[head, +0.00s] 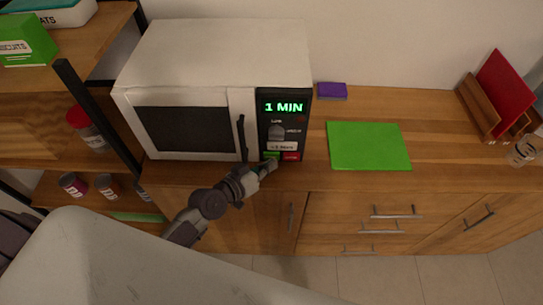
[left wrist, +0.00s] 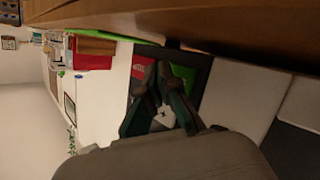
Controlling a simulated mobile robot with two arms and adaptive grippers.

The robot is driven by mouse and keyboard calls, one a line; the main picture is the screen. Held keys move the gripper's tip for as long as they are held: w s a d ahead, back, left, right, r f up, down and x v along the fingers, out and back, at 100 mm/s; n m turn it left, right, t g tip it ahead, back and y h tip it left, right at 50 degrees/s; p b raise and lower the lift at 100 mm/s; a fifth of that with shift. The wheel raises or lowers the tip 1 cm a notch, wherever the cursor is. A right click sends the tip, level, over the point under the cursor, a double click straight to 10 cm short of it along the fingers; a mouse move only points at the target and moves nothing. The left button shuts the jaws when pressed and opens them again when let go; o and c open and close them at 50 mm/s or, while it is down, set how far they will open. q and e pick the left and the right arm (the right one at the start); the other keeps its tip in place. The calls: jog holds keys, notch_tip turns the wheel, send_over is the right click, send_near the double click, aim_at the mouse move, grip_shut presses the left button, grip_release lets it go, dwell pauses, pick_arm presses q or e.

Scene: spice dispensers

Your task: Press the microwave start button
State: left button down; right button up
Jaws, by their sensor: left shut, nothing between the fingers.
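The white microwave (head: 210,45) stands on the wooden counter, its door closed. Its dark control panel on the right shows a green "1 MIN" display (head: 284,107). A green button (head: 271,155) and a red button (head: 291,156) sit at the bottom of the panel. The left wrist view shows the green button (left wrist: 184,74) and the red one (left wrist: 142,66) close beyond my fingers. My left gripper (head: 270,166) is shut and empty, right at the lower panel by the green button, partly covering it. I cannot tell whether the fingertips touch it. My right gripper is out of view.
A green board (head: 368,146) lies on the counter right of the microwave, with a purple block (head: 332,90) behind it. A wooden rack with a red board (head: 502,92) and a glass (head: 521,152) stand further right. Shelves with cans and a red-lidded jar (head: 86,125) are left.

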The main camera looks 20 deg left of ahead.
pick_arm(q)
jog(key=shift+w+a, duration=0.1)
jog(key=shift+w, duration=0.3)
dwell(0.5)
jog(key=shift+s, duration=0.1)
jog(key=shift+s+d, duration=0.2)
jog(key=shift+s, duration=0.5)
jog(key=shift+s+d+p, duration=0.15)
jog(key=shift+s+p, duration=0.2)
jog(key=shift+s, duration=0.15)
jog(key=shift+s+d+p, duration=0.2)
jog(key=shift+s+d, duration=0.1)
jog(key=shift+s, duration=0.65)
jog(key=shift+s+d+p, duration=0.2)
jog(key=shift+s+d, duration=0.05)
jog(key=shift+s, duration=0.7)
